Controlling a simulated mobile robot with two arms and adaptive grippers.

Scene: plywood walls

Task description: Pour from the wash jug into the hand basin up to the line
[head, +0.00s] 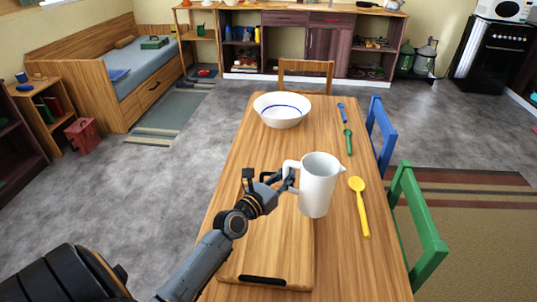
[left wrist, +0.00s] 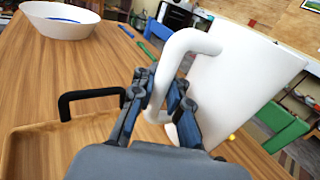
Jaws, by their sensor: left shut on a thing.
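The white wash jug (head: 318,186) is upright over the wooden table, its handle to the left and its spout to the right. I cannot tell whether it touches the surface below. My left gripper (head: 285,181) is shut on the jug's handle; the handle (left wrist: 184,45) shows between the fingers in the left wrist view. The white hand basin (head: 282,108) with a blue line inside stands at the table's far end, apart from the jug. It also shows in the left wrist view (left wrist: 62,25). What is inside the jug is hidden. My right gripper is not in view.
A wooden tray (head: 266,268) with black handles lies left of and below the jug. A yellow spoon (head: 360,205), a green spoon (head: 348,140) and a blue spoon (head: 341,113) lie along the right side. Blue and green chairs stand at the right edge.

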